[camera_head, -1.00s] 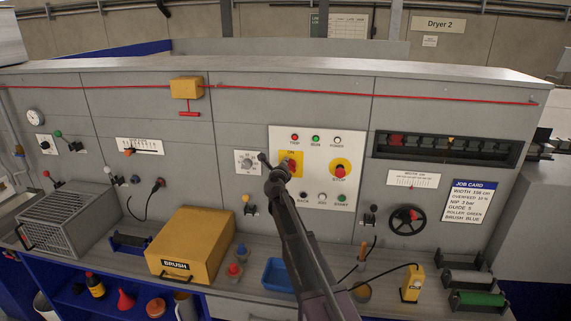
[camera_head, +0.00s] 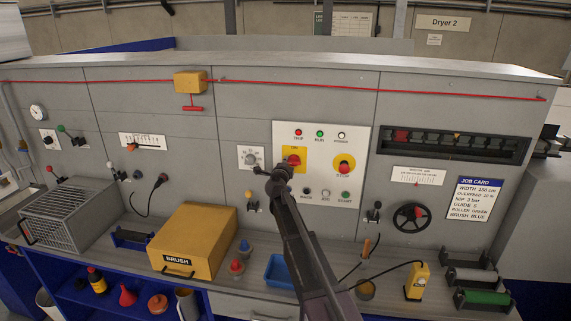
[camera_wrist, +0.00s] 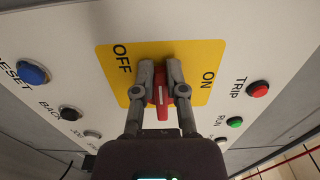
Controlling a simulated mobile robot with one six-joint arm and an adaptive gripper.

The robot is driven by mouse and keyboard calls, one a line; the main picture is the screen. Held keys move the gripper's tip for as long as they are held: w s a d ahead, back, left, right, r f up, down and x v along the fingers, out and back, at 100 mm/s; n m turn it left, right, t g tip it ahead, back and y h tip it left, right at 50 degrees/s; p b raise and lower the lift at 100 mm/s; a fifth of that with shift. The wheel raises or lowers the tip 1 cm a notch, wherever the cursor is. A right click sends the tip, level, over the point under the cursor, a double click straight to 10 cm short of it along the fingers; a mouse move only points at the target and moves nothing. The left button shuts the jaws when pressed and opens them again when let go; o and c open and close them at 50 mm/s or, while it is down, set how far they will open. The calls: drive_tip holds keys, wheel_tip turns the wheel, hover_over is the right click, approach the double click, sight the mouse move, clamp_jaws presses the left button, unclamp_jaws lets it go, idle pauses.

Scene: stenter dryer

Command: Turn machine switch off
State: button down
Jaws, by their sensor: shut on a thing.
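The machine switch is a red handle with a white line (camera_wrist: 161,96) on a yellow plate (camera_wrist: 105,65) marked OFF and ON. In the wrist view, my gripper (camera_wrist: 160,78) has one finger on each side of the red handle and is shut on it. I cannot tell which label the handle points at. In the head view, the red handle (camera_head: 293,160) shows on its yellow plate on the white panel, and my gripper (camera_head: 279,172) is just in front of it, at lower left. Its fingertips are hard to make out there.
A red stop knob on a yellow disc (camera_head: 344,168) sits right of the switch. Buttons (camera_head: 325,194) lie below and lamps (camera_head: 320,134) above. A dial (camera_head: 250,158) is at left. The yellow brush box (camera_head: 195,240) and blue tray (camera_head: 279,270) stand on the ledge below.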

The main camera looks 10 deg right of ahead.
drive_tip(key=shift+d, duration=0.3)
drive_tip(key=c, duration=0.7)
unclamp_jaws()
drive_tip(key=shift+w+d, duration=0.1)
drive_tip(key=shift+a, duration=0.2)
drive_tip(key=v, duration=1.2)
